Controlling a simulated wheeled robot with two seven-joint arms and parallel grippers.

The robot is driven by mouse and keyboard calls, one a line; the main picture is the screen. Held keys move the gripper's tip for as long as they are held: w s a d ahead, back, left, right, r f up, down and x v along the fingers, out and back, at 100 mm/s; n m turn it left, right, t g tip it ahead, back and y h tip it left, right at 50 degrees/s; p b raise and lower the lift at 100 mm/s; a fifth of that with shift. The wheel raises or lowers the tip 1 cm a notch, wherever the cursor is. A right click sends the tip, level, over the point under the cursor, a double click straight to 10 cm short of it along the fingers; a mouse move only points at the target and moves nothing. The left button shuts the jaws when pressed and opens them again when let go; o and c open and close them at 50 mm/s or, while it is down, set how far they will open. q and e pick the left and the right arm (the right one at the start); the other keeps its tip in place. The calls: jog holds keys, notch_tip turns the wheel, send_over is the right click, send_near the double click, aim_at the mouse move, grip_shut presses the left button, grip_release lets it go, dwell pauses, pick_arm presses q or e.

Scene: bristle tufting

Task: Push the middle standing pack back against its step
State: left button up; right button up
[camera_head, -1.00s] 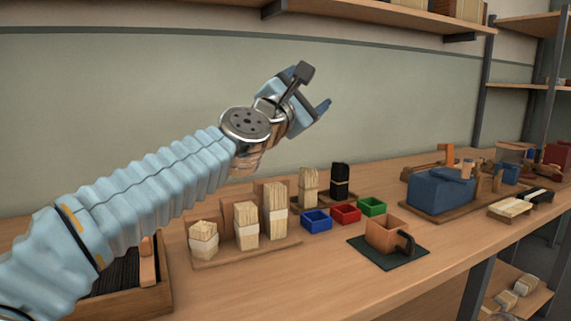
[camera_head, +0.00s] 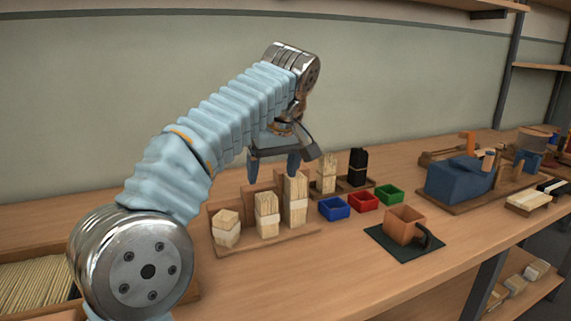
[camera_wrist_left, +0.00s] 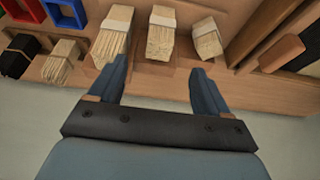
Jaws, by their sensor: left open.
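Three pale bristle packs with white bands stand in a row on a wooden board (camera_head: 285,242), rising in height from left to right. The middle pack (camera_head: 266,214) stands upright between the short pack (camera_head: 226,230) and the tall pack (camera_head: 295,202). Brown steps (camera_head: 252,190) rise behind the packs; I cannot tell the gap at the middle one. My left gripper (camera_head: 275,167) is open and empty, above the row, fingers pointing down. In the left wrist view, the middle pack (camera_wrist_left: 160,36) lies ahead between the spread fingertips (camera_wrist_left: 160,70), apparently untouched. My right gripper is not seen.
A pale pack (camera_head: 326,175) and a black pack (camera_head: 358,166) stand just right of the row. A bristle-filled tray (camera_head: 35,284) is at front left.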

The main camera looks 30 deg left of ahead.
aim_at(266, 210)
pick_arm(q)
jog(key=shift+f, duration=0.15)
jog(key=b+x, duration=0.1)
jog(key=x, duration=1.2)
jog(key=shift+f, duration=0.3)
